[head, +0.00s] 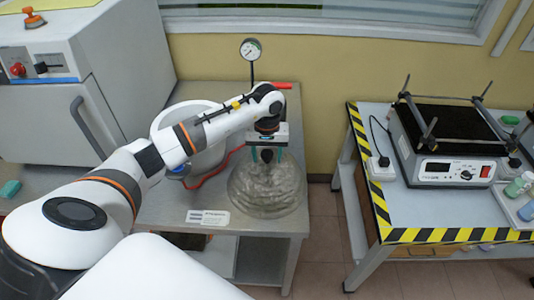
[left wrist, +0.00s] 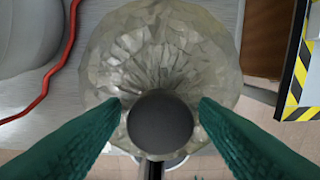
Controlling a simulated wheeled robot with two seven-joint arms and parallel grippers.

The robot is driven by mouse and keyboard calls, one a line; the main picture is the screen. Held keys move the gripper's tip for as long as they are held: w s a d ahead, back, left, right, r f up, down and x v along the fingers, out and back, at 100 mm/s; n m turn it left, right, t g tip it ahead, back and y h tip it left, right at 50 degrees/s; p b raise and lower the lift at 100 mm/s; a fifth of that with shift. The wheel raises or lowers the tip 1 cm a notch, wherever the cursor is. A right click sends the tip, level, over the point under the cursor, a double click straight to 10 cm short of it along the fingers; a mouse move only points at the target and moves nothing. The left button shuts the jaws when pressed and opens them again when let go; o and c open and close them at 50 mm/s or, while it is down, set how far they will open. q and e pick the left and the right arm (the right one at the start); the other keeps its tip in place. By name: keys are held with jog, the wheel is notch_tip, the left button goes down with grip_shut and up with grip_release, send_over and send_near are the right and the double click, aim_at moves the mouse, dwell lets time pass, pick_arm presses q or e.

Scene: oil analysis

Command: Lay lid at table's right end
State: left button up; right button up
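The lid (head: 262,196) is a clear, faceted dome with a dark round knob. It sits on the grey table (head: 172,212) near the table's right front part; I cannot tell whether it rests fully on the top. In the left wrist view the lid (left wrist: 118,56) fills the middle, with its dark knob (left wrist: 160,122) towards me. My left gripper (head: 267,157) is right above the lid, its green fingers pointing down on either side of the knob. My right gripper is not in view.
A white round vessel (head: 168,122) with a red hose (head: 212,176) stands left of the lid, partly behind my arm. A gauge (head: 250,49) on a post rises behind. A label (head: 208,217) lies at the front edge. A hazard-striped table (head: 455,236) stands right, across a gap.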

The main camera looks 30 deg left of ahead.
pick_arm(q)
jog(key=shift+r+p, duration=0.25)
jog(key=shift+p, duration=0.05)
notch_tip(320, 180, up, 12)
jog(key=b, duration=0.4)
jog(key=shift+f, duration=0.15)
